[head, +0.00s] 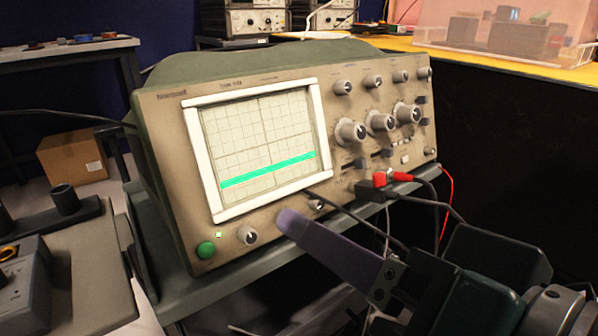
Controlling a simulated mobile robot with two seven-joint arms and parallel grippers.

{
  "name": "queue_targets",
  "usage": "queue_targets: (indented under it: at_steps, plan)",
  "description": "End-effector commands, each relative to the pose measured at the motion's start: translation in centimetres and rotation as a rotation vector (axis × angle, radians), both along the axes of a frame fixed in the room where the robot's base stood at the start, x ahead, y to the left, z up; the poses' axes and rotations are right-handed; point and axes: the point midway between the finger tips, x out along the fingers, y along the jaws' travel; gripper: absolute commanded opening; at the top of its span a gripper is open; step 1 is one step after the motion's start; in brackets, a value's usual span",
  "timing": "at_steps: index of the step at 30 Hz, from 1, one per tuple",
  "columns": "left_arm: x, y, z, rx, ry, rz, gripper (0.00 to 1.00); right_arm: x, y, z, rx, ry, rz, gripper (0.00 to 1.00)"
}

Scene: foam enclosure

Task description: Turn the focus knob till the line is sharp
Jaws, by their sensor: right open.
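The oscilloscope (290,140) stands on a grey cart shelf, its front turned towards me. On its white-framed screen (260,140) a thick green line (268,170) slants slightly up to the right. Below the screen are a small knob (247,235), another small knob (316,205) and a green button (206,250). I cannot read which knob is the focus knob. My right gripper (298,207) comes in from the lower right, open, its purple finger close to the panel between the two small knobs. Contact cannot be told. My left gripper is not in view.
Red and black plugs (393,178) with cables stick out at the panel's lower right. Larger knobs (382,124) sit right of the screen. A grey device (22,285) is at lower left, a cardboard box (72,157) on the floor behind. A clear bin (510,30) stands on a yellow top.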

Motion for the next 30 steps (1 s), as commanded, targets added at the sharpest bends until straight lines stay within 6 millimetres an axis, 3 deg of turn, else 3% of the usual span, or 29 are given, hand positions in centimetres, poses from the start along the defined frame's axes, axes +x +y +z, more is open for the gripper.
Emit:
queue_targets:
  at_steps: [6, 17, 30]
  plan:
    - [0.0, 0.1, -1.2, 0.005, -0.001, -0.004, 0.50, 2.6, 1.6, -1.0, -0.001, -0.001, 0.000, 0.47]
    - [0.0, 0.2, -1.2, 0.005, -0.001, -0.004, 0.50, 3.1, 2.0, -1.1, -0.002, 0.001, 0.001, 0.47]
    - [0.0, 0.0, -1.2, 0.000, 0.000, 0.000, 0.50, 3.1, 1.9, -1.1, -0.002, 0.001, 0.001, 0.00]
